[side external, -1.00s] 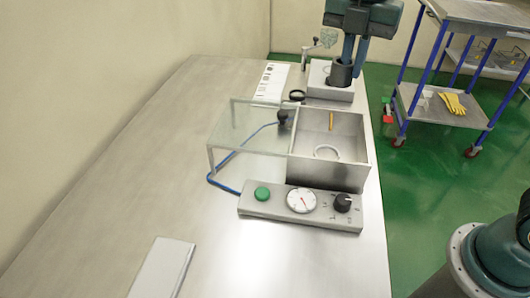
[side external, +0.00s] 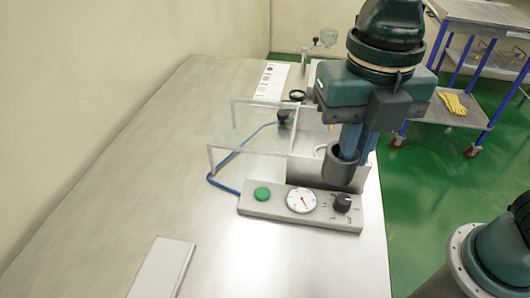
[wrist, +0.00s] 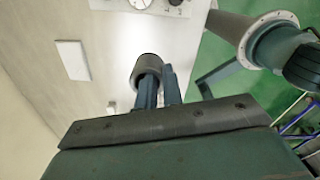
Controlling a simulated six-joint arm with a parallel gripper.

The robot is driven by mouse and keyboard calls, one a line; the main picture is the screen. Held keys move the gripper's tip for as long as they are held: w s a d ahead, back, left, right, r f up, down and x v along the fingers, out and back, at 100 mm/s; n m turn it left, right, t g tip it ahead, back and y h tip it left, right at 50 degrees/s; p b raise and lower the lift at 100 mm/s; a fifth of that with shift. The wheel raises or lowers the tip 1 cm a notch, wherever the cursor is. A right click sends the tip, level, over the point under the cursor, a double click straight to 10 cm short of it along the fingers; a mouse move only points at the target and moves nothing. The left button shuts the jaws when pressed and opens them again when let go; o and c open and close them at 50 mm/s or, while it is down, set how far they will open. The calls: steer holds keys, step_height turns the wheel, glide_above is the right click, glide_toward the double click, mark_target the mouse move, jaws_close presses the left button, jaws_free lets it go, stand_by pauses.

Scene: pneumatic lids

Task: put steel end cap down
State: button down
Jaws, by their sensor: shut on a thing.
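The steel end cap (side external: 341,168) is a dark grey hollow cylinder. My gripper (side external: 351,140) is shut on the cap's wall and holds it upright in the side view, over the right part of the steel box (side external: 302,172). The arm hides much of the box and whatever is behind it. In the wrist view the cap (wrist: 148,66) shows at the fingertips of my gripper (wrist: 158,88), with bare table beyond it. I cannot tell the exact gap between the cap and the surface below.
The control panel (side external: 250,209) with green button, gauge and black knob stands in front of the box. A clear lid (side external: 245,122) on legs and a blue hose (side external: 225,187) are at its left. A light grey plate (side external: 162,268) lies front left. The left table (side external: 125,165) is clear.

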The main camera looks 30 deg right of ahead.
steer(key=shift+n, duration=0.4)
steer(key=f, duration=0.5)
steer(key=s+f, duration=0.1)
steer(key=f, duration=1)
steer(key=shift+s+a, duration=0.35)
steer(key=shift+a, duration=0.05)
steer(key=shift+f, duration=2.1)
steer(key=shift+f, duration=0.1)
steer(key=c, duration=1.5)
jaws_free()
steer(key=shift+c, duration=0.2)
step_height(320, 180, up, 12)
